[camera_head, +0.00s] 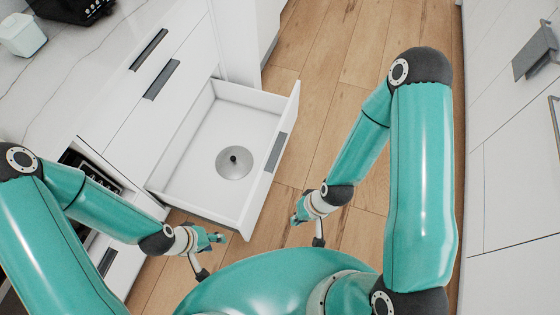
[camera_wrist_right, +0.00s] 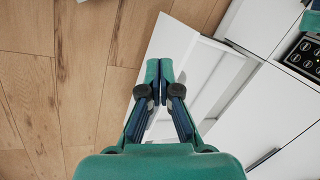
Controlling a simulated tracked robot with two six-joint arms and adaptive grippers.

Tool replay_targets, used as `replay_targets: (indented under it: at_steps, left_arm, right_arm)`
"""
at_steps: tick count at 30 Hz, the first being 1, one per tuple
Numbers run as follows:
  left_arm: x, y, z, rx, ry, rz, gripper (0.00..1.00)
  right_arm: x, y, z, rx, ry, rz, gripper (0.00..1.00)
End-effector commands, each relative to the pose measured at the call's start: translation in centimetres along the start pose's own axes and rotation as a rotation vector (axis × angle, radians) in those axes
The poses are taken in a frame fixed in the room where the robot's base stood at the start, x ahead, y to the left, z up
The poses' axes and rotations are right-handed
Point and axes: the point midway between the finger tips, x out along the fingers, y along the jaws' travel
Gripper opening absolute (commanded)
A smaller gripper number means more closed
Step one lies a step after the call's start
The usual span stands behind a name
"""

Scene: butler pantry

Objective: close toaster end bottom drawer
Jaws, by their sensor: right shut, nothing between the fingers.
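The bottom drawer (camera_head: 250,95) is white and pulled well out from the cabinet in the head view. Its front panel carries a dark grey handle (camera_head: 276,151). A round metal lid with a dark knob (camera_head: 233,162) lies on the drawer floor. The drawer also shows in the right wrist view (camera_wrist_right: 172,38), partly hidden by my fingers. My right gripper (camera_head: 297,217) is shut and empty, in front of the drawer front and apart from it; its fingertips also show in the wrist view (camera_wrist_right: 160,70). My left gripper (camera_head: 217,238) is near the drawer's near front corner; its jaw opening is unclear.
Two closed drawers with dark handles (camera_head: 161,80) are beside the open one. A black appliance (camera_head: 75,8) and a pale container (camera_head: 22,35) stand on the marble counter. White cabinets (camera_head: 510,150) line the right side. The wooden floor (camera_head: 320,45) between is clear.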

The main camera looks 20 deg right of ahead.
Motion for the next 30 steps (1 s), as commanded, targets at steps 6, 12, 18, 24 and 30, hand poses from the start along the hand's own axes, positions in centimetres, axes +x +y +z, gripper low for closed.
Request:
replay_targets:
  at_steps: [6, 12, 18, 24, 30]
  left_arm:
    - [0.0, 0.0, 0.0, 0.0, -0.001, 0.0, 0.4]
    - [1.2, -0.4, 0.0, 0.0, 0.0, 0.0, 0.4]
    - [6.2, -2.2, 0.0, 0.0, -0.001, 0.0, 0.4]
    - [13.8, -5.0, 0.0, 0.0, -0.001, 0.0, 0.4]
    - [20.9, -7.6, -0.1, 0.0, -0.001, 0.0, 0.4]
  right_arm:
    - [0.0, 0.0, 0.0, 0.0, -0.001, 0.0, 0.0]
    - [1.1, 0.8, -0.7, 0.052, 0.002, 0.009, 0.0]
    - [5.5, 4.4, -3.6, 0.337, 0.005, 0.037, 0.0]
    - [10.9, 8.8, -8.7, 0.846, -0.001, 0.001, 0.0]
    - [14.1, 11.6, -15.1, 1.358, -0.033, -0.163, 0.0]
